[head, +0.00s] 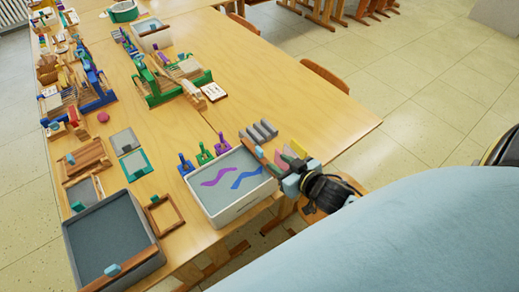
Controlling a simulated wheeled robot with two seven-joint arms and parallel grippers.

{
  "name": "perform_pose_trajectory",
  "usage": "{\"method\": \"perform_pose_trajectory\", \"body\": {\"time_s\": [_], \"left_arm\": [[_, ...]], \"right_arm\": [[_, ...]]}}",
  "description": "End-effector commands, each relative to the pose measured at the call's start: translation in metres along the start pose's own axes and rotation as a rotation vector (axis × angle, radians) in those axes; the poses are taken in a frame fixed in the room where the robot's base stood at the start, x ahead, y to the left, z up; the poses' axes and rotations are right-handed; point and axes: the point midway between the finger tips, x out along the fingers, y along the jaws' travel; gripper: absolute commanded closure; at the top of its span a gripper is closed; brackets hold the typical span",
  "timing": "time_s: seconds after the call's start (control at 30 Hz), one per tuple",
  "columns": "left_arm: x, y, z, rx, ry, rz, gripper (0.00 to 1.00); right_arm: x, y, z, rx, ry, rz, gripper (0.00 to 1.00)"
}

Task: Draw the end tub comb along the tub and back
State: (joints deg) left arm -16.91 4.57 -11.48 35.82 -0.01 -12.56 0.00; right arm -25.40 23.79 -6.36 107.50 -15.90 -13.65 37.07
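A pale tub (240,212) stands at the table's near edge, with purple and blue wavy streaks on its grey surface. A wooden comb bar (249,146) with a small blue grip (260,152) lies along its right end. My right gripper (286,177) is at that same end, just nearer than the blue grip. Its fingertips are small and partly hidden, so I cannot tell whether they touch the comb or are closed. A dark grey tub (103,238) at lower left has another wooden bar (134,261) with a blue grip (113,270) across its near end. My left gripper is out of view.
Several small stamps (204,154) stand behind the pale tub, and grey blocks (259,132) lie beyond its right end. A wooden frame (165,215) lies between the tubs. Looms (168,80) stand farther back. The table's right part (310,112) is clear; a chair (325,75) stands at its far edge.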

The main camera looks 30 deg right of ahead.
Motion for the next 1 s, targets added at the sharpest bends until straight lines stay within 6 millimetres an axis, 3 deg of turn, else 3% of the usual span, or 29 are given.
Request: {"method": "perform_pose_trajectory", "body": {"time_s": [0.3, 0.5, 0.7, 1.0], "left_arm": [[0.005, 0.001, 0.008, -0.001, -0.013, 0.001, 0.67], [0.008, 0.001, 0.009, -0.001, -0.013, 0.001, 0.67], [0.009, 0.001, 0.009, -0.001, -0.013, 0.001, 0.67], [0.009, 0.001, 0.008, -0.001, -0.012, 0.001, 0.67]], "right_arm": [[0.062, 0.000, 0.000, -0.001, 0.001, 0.001, 0.65], [0.092, 0.000, 0.000, -0.001, 0.000, 0.001, 0.65], [0.106, 0.000, 0.001, 0.001, -0.001, 0.000, 0.65], [0.108, 0.000, 0.001, 0.000, -0.001, 0.000, 0.65]]}}
